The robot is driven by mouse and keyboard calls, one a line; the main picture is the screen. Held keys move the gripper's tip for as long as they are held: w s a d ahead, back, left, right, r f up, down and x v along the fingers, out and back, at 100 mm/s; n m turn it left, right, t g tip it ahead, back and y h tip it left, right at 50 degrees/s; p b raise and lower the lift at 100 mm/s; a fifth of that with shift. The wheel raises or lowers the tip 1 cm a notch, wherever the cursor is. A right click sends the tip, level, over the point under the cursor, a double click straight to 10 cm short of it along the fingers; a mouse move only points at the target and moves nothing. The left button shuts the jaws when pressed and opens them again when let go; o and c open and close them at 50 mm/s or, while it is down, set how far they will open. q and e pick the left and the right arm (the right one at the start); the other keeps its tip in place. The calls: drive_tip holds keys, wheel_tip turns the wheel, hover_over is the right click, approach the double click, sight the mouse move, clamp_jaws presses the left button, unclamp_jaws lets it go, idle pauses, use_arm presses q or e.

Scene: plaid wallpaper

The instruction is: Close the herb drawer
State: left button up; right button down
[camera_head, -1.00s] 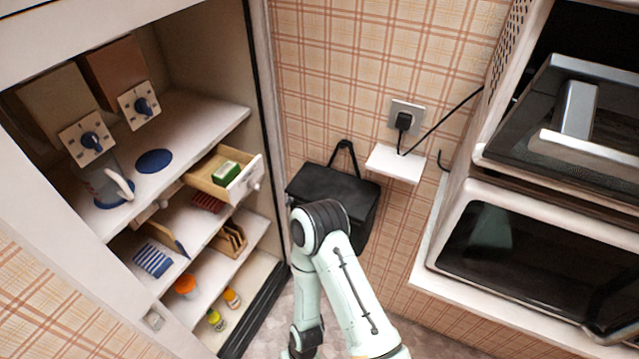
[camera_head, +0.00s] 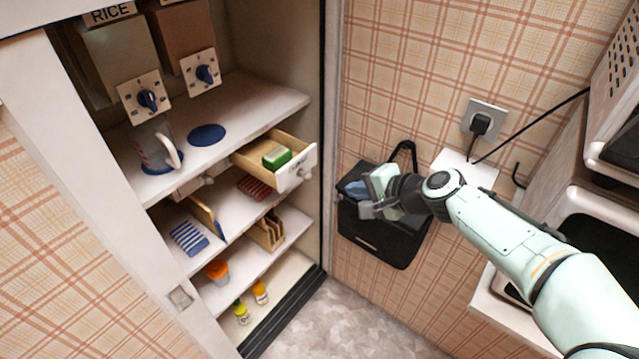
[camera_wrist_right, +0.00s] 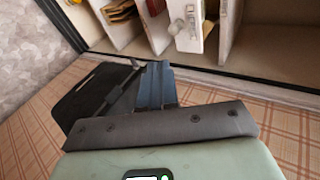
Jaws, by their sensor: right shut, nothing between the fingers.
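The herb drawer (camera_head: 298,168) is a small pale wooden drawer with a white front and a round knob. It is pulled out under the upper shelf of the cabinet, and a green-topped box (camera_head: 277,157) lies inside. My right gripper (camera_head: 360,200) is to the right of the drawer and a little lower, apart from it, in front of the black bag. Its fingers are shut with nothing between them. The blue-grey fingers (camera_wrist_right: 156,85) also show in the right wrist view, pointing towards the cabinet. My left gripper is out of view.
The cabinet's upper shelf (camera_head: 245,100) holds a glass mug (camera_head: 155,150) under dispensers. Lower shelves hold several small items. A black bag (camera_head: 385,235) hangs on the plaid wall. A small white ledge (camera_head: 465,170) is beneath the wall socket (camera_head: 483,118). Free space separates gripper and drawer.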

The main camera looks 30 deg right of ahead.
approach(310, 180)
wheel_tip(310, 180, down, 3)
drive_tip(key=shift+w+a+f+p, duration=0.15)
drive_tip(key=shift+w+p, duration=0.1)
drive_tip(key=shift+w, duration=0.6)
drive_tip(key=shift+w+a+f+p, duration=0.15)
drive_tip(key=shift+w+p, duration=0.1)
drive_tip(key=shift+w, duration=0.6)
drive_tip(key=shift+w+a+f+p, duration=0.15)
drive_tip(key=shift+w+p, duration=0.1)
drive_tip(key=shift+w, duration=0.6)
